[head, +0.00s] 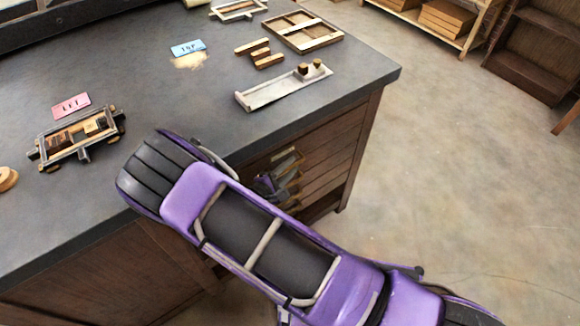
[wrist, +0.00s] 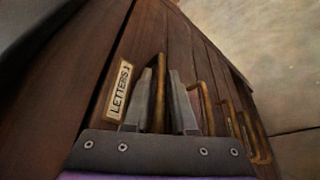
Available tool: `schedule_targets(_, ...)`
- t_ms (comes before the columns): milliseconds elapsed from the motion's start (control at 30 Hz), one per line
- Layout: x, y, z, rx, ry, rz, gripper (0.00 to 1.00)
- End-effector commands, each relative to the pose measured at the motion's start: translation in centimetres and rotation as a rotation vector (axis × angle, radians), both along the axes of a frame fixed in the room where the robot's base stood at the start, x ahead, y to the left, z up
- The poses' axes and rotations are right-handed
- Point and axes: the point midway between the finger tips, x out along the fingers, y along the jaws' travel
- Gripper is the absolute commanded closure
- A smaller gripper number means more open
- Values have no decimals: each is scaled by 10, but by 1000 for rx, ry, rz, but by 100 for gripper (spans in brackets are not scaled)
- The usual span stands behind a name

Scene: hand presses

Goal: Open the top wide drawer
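The top wide drawer (wrist: 128,50) has a dark wooden front with a paper label reading "LETTERS 1" (wrist: 119,88) and a brass bar handle (wrist: 160,75). It looks flush with the cabinet. In the wrist view my gripper (wrist: 160,78) has its two grey fingers on either side of this handle. The fingers stand apart, with a gap showing right of the handle; the left finger is very near it, and contact is unclear. In the head view my gripper (head: 268,186) is at the drawer fronts, partly hidden by my purple arm.
Several lower drawers with similar brass handles (wrist: 205,105) lie close beside the right finger. The dark worktop (head: 190,100) overhangs above and carries trays and small frames. Open floor (head: 450,170) lies to the right of the cabinet.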

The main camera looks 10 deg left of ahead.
Motion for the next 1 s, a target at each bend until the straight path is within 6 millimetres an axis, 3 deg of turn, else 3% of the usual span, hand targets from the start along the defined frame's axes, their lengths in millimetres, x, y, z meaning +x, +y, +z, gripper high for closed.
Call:
schedule_targets(233, 1, 0, 0, 0, 0, 0, 75)
schedule_targets(367, 1, 0, 0, 1, 0, 0, 99)
schedule_targets(400, 1, 0, 0, 1, 0, 0, 100)
schedule_targets(1000, 0, 0, 0, 1, 0, -1, 100)
